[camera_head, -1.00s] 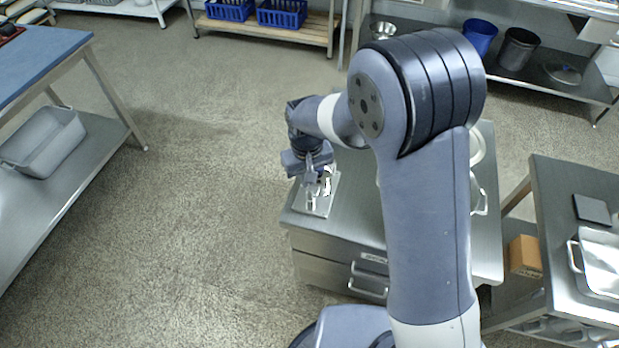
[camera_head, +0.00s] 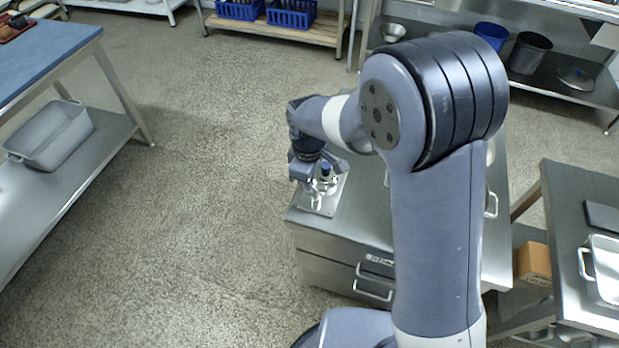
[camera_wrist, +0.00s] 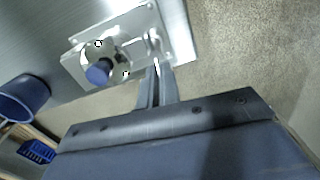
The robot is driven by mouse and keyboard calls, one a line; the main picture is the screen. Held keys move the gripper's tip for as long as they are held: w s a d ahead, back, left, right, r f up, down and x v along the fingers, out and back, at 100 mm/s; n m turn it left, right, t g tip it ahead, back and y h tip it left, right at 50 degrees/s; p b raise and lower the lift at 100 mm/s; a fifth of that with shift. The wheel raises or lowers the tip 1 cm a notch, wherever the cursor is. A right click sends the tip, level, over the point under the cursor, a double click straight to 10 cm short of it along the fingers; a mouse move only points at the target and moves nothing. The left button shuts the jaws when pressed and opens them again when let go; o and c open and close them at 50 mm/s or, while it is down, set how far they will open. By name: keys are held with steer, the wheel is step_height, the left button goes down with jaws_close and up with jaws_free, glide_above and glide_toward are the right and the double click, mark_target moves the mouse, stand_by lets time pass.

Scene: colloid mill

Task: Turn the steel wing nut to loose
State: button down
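A steel fixture with a flat plate (camera_wrist: 178,17) sits at the corner of the metal bench; the plate also shows in the head view (camera_head: 331,205). A dark blue knob (camera_wrist: 98,73) stands on the fixture, left of my fingers in the wrist view. A small bright steel part, apparently the wing nut (camera_wrist: 153,42), lies just beyond my fingertips. My gripper (camera_wrist: 160,68) is close against it, its two fingers near each other. A thin bright sliver shows between the tips; I cannot tell whether they grip it. In the head view my gripper (camera_head: 318,182) is small and partly blends with the fixture.
The metal bench (camera_head: 350,225) has drawers with handles below the fixture. A blue-topped table (camera_head: 45,55) stands at the left and another metal table (camera_head: 590,185) at the right. The floor (camera_head: 200,190) left of the bench is clear.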

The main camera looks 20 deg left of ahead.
steer(key=shift+n, duration=0.4)
steer(key=c, duration=1.6)
jaws_free()
steer(key=shift+c, duration=0.2)
step_height(320, 180, up, 11)
steer(key=shift+f, duration=0.15)
step_height(320, 180, down, 11)
steer(key=shift+r, duration=0.1)
